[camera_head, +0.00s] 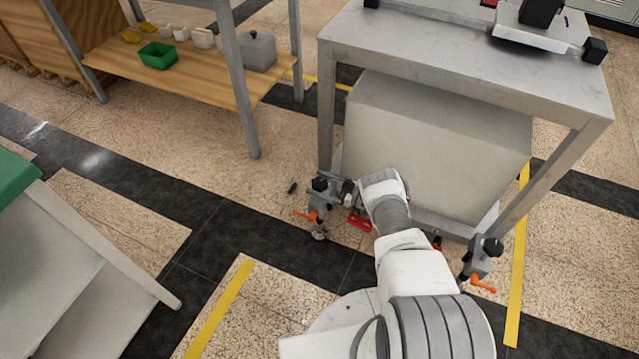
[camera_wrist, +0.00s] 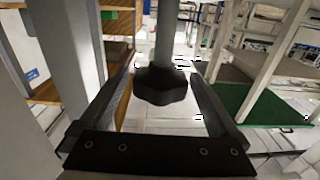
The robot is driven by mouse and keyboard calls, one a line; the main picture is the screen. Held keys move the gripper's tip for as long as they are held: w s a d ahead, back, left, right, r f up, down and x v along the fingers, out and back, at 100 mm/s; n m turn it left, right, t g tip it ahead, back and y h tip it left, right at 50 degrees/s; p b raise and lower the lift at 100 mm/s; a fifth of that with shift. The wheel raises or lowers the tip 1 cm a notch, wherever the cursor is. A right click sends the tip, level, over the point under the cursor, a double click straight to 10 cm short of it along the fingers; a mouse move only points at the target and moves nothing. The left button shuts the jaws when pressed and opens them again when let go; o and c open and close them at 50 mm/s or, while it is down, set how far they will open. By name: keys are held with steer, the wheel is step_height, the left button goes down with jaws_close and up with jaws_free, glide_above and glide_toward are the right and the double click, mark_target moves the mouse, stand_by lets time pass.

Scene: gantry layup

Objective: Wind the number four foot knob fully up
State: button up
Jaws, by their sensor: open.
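A black lobed knob (camera_wrist: 162,88) on a grey post (camera_wrist: 166,40) shows in the middle of the wrist view. My gripper (camera_wrist: 160,78) is open, with one finger on each side of the knob; a gap shows on both sides. In the head view my gripper (camera_head: 347,192) is low at the stand's near left leg, beside a foot with a black knob (camera_head: 320,184) and an orange lever (camera_head: 305,215). A second foot with a black knob (camera_head: 492,246) is at the near right leg. No foot number is readable.
The grey metal stand (camera_head: 450,55) carries a large pale box (camera_head: 430,140) beneath its top. A red part (camera_head: 359,221) lies close to my gripper. A wooden-shelved bench (camera_head: 180,75) stands behind left, and a green-topped table (camera_head: 15,175) at left. Floor between them is clear.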

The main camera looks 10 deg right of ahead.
steer(key=p+v, duration=0.1)
steer(key=v, duration=1.6)
steer(key=shift+s, duration=0.2)
steer(key=shift+w+d, duration=0.1)
